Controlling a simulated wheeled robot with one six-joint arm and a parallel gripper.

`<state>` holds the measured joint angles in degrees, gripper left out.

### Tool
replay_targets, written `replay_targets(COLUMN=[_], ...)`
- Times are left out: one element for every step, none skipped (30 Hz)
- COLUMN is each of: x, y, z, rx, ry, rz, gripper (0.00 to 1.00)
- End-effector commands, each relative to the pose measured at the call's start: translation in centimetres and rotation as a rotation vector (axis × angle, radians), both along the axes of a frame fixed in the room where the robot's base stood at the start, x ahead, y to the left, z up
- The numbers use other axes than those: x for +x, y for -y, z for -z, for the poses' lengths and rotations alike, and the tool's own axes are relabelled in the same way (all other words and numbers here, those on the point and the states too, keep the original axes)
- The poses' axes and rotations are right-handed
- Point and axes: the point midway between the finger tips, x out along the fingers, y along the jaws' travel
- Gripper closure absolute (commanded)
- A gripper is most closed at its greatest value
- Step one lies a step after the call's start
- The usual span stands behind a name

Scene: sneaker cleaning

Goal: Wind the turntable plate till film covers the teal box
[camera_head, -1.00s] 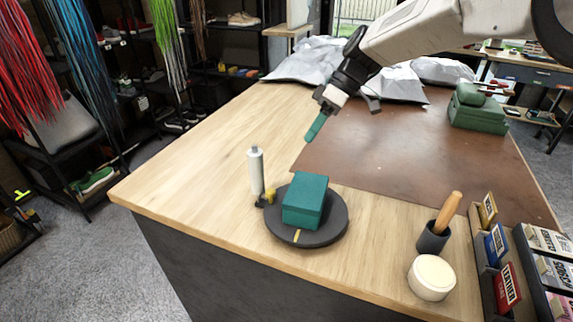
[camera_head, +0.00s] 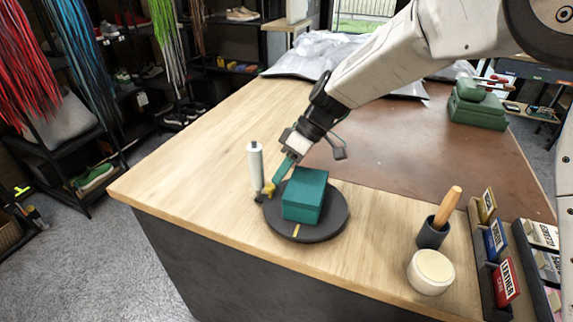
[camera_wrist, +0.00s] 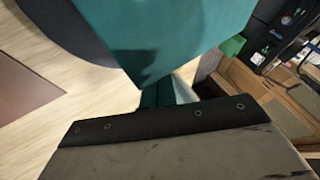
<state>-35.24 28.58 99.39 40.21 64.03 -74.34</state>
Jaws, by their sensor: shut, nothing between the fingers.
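The teal box (camera_head: 304,195) sits on the dark round turntable plate (camera_head: 333,220), near the table's front edge. Its visible faces show plain teal. The plate has a yellow mark (camera_head: 296,230) at its front rim and a yellow knob (camera_head: 269,190) at its left rim. A white film roll (camera_head: 255,163) stands upright just left of the plate. My gripper (camera_head: 279,178), with teal fingers, is shut and empty, pointing down close to the knob and behind the box's left side; contact is unclear. In the wrist view the box (camera_wrist: 170,25) fills the top, with the plate (camera_wrist: 65,25) beside it.
A brown mat (camera_head: 420,150) covers the table's middle. A brush in a dark cup (camera_head: 431,233), a round cream tin (camera_head: 431,272) and a rack of small boxes (camera_head: 496,262) stand at the right. Wood left of the film roll is clear.

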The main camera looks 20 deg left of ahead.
Motion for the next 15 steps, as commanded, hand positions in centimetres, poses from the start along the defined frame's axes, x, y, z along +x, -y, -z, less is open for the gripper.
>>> replay_targets(x=[-0.1, -0.1, -0.1, -0.1, -0.1, 0.0, 0.0, 0.0, -0.1, -0.2, -0.4, -0.7, -1.0, -1.4, -1.8], y=[0.0, 0.0, 0.0, 0.0, 0.0, 0.0, 0.0, 0.0, 0.0, -0.1, -0.2, -0.4, -0.5, -0.6, -0.7], z=[0.0, 0.0, 0.0, 0.0, 0.0, 0.0, 0.0, 0.0, 0.0, 0.0, 0.1, 0.1, 0.0, 0.0, 0.1], rx=[0.0, 0.0, 0.0, 0.0, 0.0, 0.0, 0.0, 0.0, 0.0, -0.001, -0.001, -0.001, -0.001, -0.001, -0.002], ry=[0.0, 0.0, 0.0, 0.0, 0.0, 0.0, 0.0, 0.0, 0.0, 0.001, 0.0, 0.0, 0.0, -0.001, 0.0], rz=[0.0, 0.0, 0.0, 0.0, 0.0, 0.0, 0.0, 0.0, -0.007, -0.021, -0.046, -0.094, -0.139, -0.186, -0.248], gripper=[1.0, 1.0, 1.0, 1.0, 1.0, 1.0, 1.0, 1.0, 1.0, 1.0, 1.0, 1.0, 1.0, 1.0, 1.0])
